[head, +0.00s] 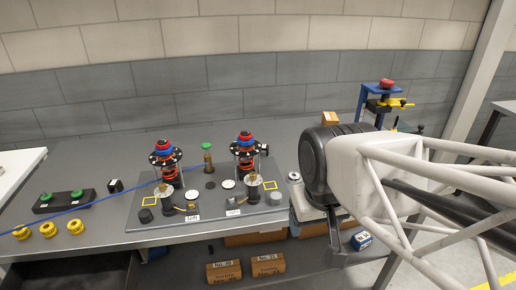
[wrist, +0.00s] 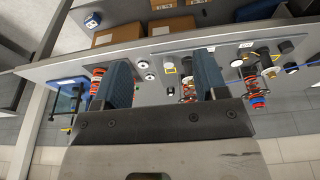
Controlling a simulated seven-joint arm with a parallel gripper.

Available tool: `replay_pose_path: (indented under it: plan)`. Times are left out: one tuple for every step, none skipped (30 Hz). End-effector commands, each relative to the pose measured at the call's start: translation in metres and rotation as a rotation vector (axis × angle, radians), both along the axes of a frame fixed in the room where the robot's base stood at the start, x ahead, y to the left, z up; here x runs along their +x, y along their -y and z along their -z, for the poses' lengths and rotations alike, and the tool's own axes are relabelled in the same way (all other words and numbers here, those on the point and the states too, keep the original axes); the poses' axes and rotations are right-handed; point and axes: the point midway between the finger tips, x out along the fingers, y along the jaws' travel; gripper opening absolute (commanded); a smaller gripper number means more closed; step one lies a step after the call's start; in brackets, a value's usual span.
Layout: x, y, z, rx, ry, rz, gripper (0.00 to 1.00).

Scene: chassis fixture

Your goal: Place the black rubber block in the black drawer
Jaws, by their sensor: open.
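A small black block (head: 115,185) with a pale mark sits on the bench at left, behind the blue cable; it looks like the rubber block. A dark open box (head: 85,272) below the bench front at lower left looks like the black drawer; its inside is hard to make out. My gripper (wrist: 163,75) is open, its two blue fingers wide apart with nothing held, above the bench. In the head view my arm hides the fingertips. I cannot tell the block for certain in the wrist view. The gripper is well to the right of the block in the head view.
Two red-and-black spring assemblies (head: 165,165) (head: 247,155) stand on the grey plate (head: 215,222). A green-button box (head: 63,199) and yellow rings (head: 47,229) lie at left. A blue cable (head: 100,200) crosses the bench. Cardboard boxes (head: 224,271) sit below. A blue press (head: 378,100) stands at back right.

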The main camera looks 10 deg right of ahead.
Motion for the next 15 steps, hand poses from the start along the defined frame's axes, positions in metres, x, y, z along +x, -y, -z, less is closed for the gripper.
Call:
replay_pose_path:
  plan:
    - [0.004, 0.000, -0.002, -0.001, -0.002, -0.007, 0.66]
    - [0.007, 0.000, -0.003, -0.002, -0.002, -0.013, 0.66]
    - [0.011, 0.000, -0.004, -0.003, -0.004, -0.022, 0.66]
    - [0.015, 0.000, -0.005, -0.004, -0.006, -0.029, 0.66]
    - [0.020, 0.000, -0.007, -0.005, -0.008, -0.038, 0.66]
    - [0.027, 0.000, -0.009, -0.006, -0.010, -0.051, 0.66]
    - [0.032, 0.000, -0.011, -0.007, -0.013, -0.062, 0.66]
    - [0.038, 0.001, -0.013, -0.008, -0.016, -0.074, 0.66]
    - [0.047, 0.001, -0.015, -0.010, -0.018, -0.090, 0.66]
    - [0.054, 0.001, -0.017, -0.011, -0.020, -0.104, 0.66]
    - [0.061, 0.001, -0.019, -0.012, -0.022, -0.117, 0.66]
    - [0.070, 0.001, -0.022, -0.013, -0.025, -0.136, 0.66]
    - [0.078, 0.001, -0.023, -0.015, -0.027, -0.151, 0.66]
    - [0.085, 0.001, -0.025, -0.016, -0.029, -0.165, 0.66]
    - [0.095, 0.002, -0.027, -0.019, -0.033, -0.185, 0.66]
